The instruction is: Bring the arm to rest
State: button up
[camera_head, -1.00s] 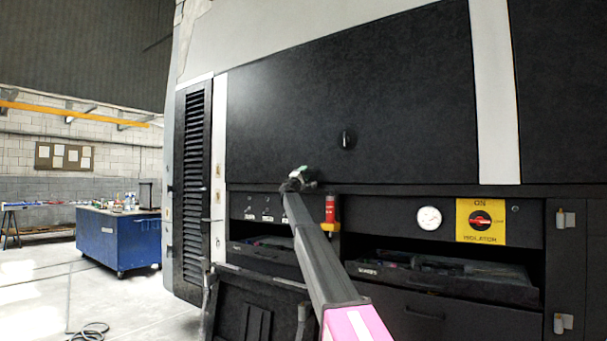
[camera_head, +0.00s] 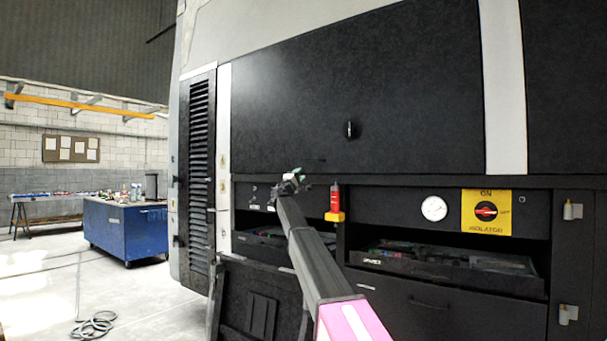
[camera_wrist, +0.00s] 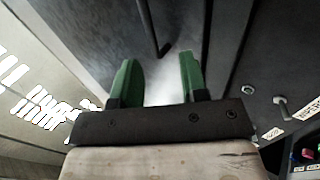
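My arm reaches forward and up from the bottom of the head view, with my gripper (camera_head: 293,177) at its far end, in front of the dark coach side just left of the red cylinder. In the wrist view my gripper (camera_wrist: 158,80) shows two green fingers that stand apart with nothing between them. A dark rod-like handle (camera_wrist: 150,25) shows beyond the fingertips, apart from them as far as I can tell.
The coach side has a yellow isolator panel (camera_head: 486,212), a round gauge (camera_head: 433,208), a red cylinder (camera_head: 334,198) and an open drawer (camera_head: 440,268). A blue workbench (camera_head: 125,232) stands at left. A coiled hose (camera_head: 93,325) lies on the otherwise clear floor.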

dwell(0.4)
jog(key=s+d+f+m+g+y, duration=0.2)
jog(key=s+d+f+g, duration=0.25)
jog(key=s+f, duration=0.85)
jog(key=s+d+f+m+g+y, duration=0.25)
jog(key=s+d+f, duration=0.25)
jog(key=f, duration=1.5)
jog(key=s+d+f+m+g+y, duration=0.15)
jog(key=s+d+f+g, duration=0.3)
jog(key=s+f, duration=0.85)
jog(key=s+f+m+g+y, duration=0.1)
jog(key=s+f+g+y, duration=0.1)
jog(key=s+f, duration=0.65)
jog(key=s+f+m+g+y, duration=0.1)
jog(key=s+f+g+y, duration=0.1)
jog(key=s+f, duration=0.65)
jog(key=s+a+f+m+g+y, duration=0.1)
jog(key=s+a+f+y, duration=0.1)
jog(key=s+f, duration=0.3)
jog(key=s+a+f+g+y, duration=0.2)
jog(key=s+f, duration=0.4)
jog(key=s, duration=0.8)
jog(key=shift+a+f+m+y, duration=0.2)
jog(key=shift+a+m+y, duration=0.3)
jog(key=shift+y, duration=0.4)
